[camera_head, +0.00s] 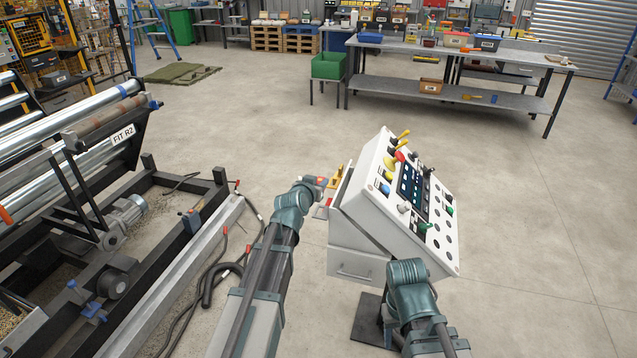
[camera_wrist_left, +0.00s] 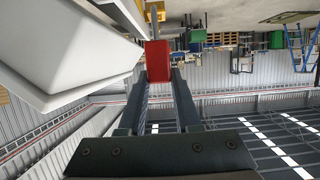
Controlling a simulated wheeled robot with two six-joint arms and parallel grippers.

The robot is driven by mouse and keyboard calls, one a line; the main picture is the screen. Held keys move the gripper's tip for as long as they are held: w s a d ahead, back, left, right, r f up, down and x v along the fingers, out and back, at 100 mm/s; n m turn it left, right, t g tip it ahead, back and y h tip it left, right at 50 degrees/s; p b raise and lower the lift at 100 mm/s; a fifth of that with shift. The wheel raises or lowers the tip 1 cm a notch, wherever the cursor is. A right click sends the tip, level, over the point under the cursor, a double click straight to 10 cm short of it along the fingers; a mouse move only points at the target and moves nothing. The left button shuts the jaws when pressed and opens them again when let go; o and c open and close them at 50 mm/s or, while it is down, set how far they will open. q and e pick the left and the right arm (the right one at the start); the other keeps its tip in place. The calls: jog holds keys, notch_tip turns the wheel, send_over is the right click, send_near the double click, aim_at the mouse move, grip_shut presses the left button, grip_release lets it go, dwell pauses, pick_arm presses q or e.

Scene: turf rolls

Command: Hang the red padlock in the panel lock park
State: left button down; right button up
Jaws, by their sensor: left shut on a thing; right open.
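The red padlock (camera_wrist_left: 158,62) is between the fingertips of my left gripper (camera_wrist_left: 159,78) in the left wrist view, with its grey shackle pointing up in that picture. In the head view my left gripper (camera_head: 318,183) is at the left side of the white control panel (camera_head: 345,208), where a bit of red shows at its tip.
The panel's sloped face carries knobs, buttons and a screen (camera_head: 410,185). A roller machine (camera_head: 110,200) stands at the left, with black cables (camera_head: 212,275) on the floor. Workbenches (camera_head: 450,50) stand at the back; open floor lies between.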

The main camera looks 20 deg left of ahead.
pick_arm(q)
jog(key=shift+f+b, duration=1.1)
jog(key=shift+f, duration=0.35)
pick_arm(e)
jog(key=shift+f, duration=1.45)
pick_arm(q)
jog(key=shift+f+b, duration=2.55)
pick_arm(e)
jog(key=shift+f, duration=2.6)
pick_arm(q)
jog(key=c, duration=0.5)
grip_release()
pick_arm(e)
jog(key=shift+r, duration=0.1)
